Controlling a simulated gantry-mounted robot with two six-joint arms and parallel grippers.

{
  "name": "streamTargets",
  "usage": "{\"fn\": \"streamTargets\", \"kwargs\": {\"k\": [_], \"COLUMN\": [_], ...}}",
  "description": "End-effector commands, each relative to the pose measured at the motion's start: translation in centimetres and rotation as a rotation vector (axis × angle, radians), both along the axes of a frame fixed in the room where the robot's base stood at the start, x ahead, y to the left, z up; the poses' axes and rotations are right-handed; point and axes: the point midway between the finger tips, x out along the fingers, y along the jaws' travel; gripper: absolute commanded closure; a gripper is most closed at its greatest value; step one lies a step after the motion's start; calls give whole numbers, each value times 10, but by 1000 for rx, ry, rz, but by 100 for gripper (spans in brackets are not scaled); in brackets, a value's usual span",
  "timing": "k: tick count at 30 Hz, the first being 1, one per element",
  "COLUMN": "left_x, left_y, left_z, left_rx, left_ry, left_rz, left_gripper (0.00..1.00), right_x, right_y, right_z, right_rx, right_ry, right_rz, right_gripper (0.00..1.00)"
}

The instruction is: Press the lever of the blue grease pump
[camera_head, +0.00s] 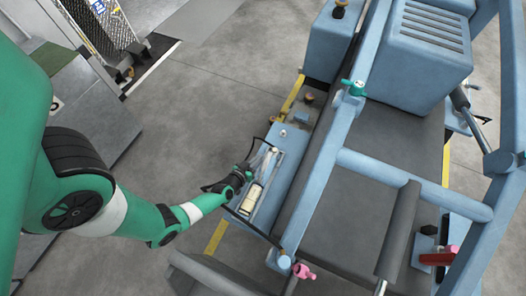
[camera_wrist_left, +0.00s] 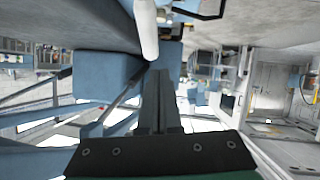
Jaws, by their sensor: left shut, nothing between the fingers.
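The blue grease pump (camera_head: 290,150) is a light blue box on the side of the blue frame, near the middle of the head view. A pale cylinder (camera_head: 251,199) and thin black rods or hoses show around it. My left gripper (camera_head: 265,158) is over the pump, with its fingers closed together and nothing between them. In the left wrist view the dark closed fingers (camera_wrist_left: 159,88) point up the picture towards a white rounded bar (camera_wrist_left: 148,30), which looks like the lever. Whether the fingers touch it I cannot tell. My right gripper is not in view.
The blue tubular frame (camera_head: 340,140) runs along the pump's right side. A green-handled valve (camera_head: 354,88) and a pink-handled valve (camera_head: 303,271) sit on it. A blue vented box (camera_head: 428,45) stands at the upper right.

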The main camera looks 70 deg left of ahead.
Motion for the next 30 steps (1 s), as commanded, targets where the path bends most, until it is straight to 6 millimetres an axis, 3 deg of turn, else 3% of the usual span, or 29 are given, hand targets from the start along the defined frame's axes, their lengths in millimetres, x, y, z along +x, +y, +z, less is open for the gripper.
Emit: {"fn": "streamTargets", "kwargs": {"k": [1, 6, 30], "left_x": [-7, -21, -25], "left_y": [-6, -17, -20], "left_z": [14, 26, 27], "left_rx": [-1, 0, 1], "left_ry": [1, 0, -2], "left_rz": [0, -1, 1], "left_gripper": [100, 100, 100], "right_x": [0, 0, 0], "right_y": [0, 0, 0], "right_z": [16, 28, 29], "right_rx": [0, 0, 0], "right_ry": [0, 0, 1], "right_rz": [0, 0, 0], "right_gripper": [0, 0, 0]}}
